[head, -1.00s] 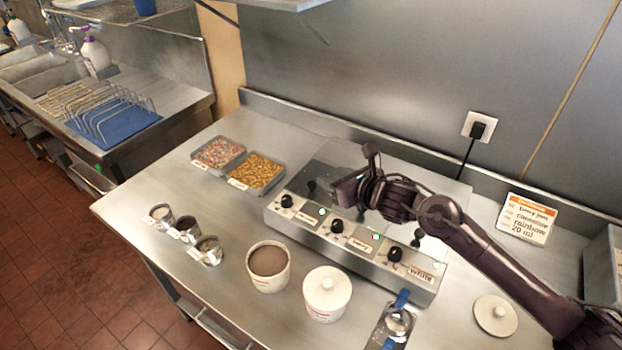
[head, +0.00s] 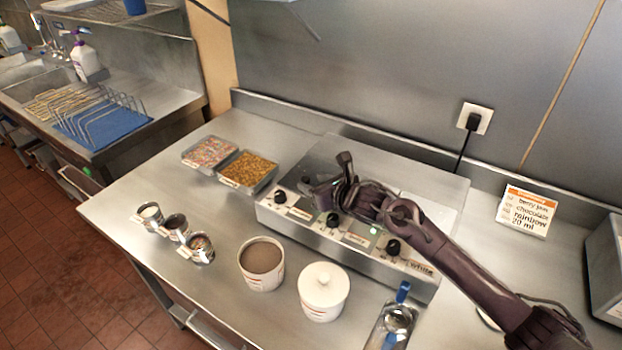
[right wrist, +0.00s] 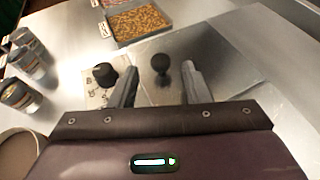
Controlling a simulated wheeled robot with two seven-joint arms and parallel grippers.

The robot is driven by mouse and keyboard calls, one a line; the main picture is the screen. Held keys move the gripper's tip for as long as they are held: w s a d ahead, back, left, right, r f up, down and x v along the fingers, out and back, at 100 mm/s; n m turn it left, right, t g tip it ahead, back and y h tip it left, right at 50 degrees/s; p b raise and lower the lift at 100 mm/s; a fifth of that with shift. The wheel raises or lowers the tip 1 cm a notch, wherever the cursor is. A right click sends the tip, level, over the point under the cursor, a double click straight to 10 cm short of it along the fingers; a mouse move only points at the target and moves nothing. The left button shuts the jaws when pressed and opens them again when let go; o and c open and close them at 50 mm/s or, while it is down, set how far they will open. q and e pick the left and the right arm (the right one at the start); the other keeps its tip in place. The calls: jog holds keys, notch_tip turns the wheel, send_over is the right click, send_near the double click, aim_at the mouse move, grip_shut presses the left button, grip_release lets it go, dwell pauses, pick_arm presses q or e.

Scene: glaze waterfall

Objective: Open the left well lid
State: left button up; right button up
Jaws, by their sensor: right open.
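The steel warmer (head: 345,258) stands on the counter with a row of black dials on its front panel. The left well lid (head: 318,160) is a flat shiny plate at its left end, lying shut. In the right wrist view the left lid (right wrist: 150,92) shows its round black knob (right wrist: 161,65) just ahead of and between my fingers. My right gripper (head: 318,188) is open and empty over the left part of the warmer; its fingers also show in the wrist view (right wrist: 158,82). In the head view it partly hides the lid. My left gripper is not in view.
Two sprinkle trays (head: 247,171) sit left of the warmer. Several small metal cups (head: 176,227), an open brown-filled tub (head: 262,262) and a white lidded pot (head: 323,291) stand in front. A ladle (head: 398,318) lies in a tray. An order card (head: 526,210) stands right.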

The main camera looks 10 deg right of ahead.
jog(key=shift+x, duration=1.1)
grip_shut()
